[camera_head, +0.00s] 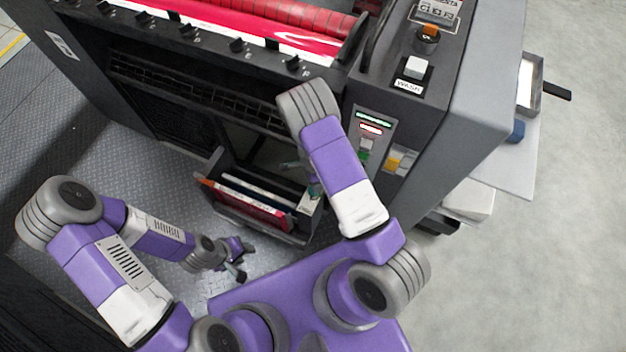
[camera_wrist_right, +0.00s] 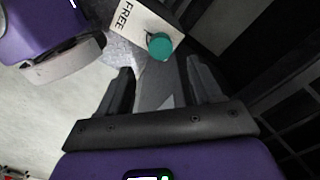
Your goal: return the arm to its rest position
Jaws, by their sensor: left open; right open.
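My left gripper (camera_head: 245,262) hangs low over the ridged metal floor in the head view, its dark fingers apart with nothing between them. My right arm reaches forward over the front of the press in the head view and its wrist and gripper are mostly hidden behind it. In the right wrist view my right gripper (camera_wrist_right: 163,82) is open, with two dark fingers and no object held. Beyond its fingertips is a pale panel marked FREE (camera_wrist_right: 138,22) with a round green part (camera_wrist_right: 160,46).
The grey press (camera_head: 400,75) with red rollers (camera_head: 270,15) stands in front. An open tray (camera_head: 285,237) holding red and blue-edged items sits below my right arm. A button panel (camera_head: 372,140) is right of that arm. Bare floor (camera_head: 560,260) lies at right.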

